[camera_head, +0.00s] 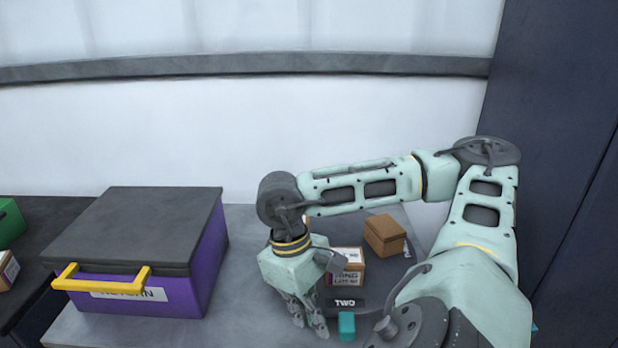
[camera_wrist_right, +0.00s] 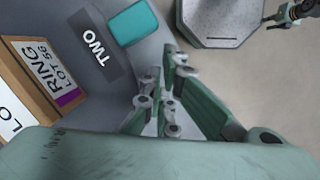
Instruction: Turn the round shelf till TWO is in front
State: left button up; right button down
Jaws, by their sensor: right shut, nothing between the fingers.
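The round shelf (camera_head: 322,297) is a dark grey disc on the table, partly hidden behind my right arm. Its black TWO label (camera_head: 345,303) faces the front edge, with a teal block (camera_head: 347,325) just in front of it. The label also shows in the right wrist view (camera_wrist_right: 100,57), beside the teal block (camera_wrist_right: 134,23). My right gripper (camera_head: 310,332) is shut and empty, pointing down to the left of the teal block.
A purple bin (camera_head: 207,250) with a dark lid and yellow handle (camera_head: 100,281) stands on the table to the left. A green container (camera_head: 10,222) is at the far left. Grey table (camera_head: 240,300) lies bare between the bin and my right gripper.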

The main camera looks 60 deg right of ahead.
pick_arm(q)
jog(key=shift+s+f, duration=0.2)
jog(key=shift+s, duration=0.1)
pick_arm(e)
jog(key=shift+s+d, duration=0.1)
jog(key=shift+s, duration=0.2)
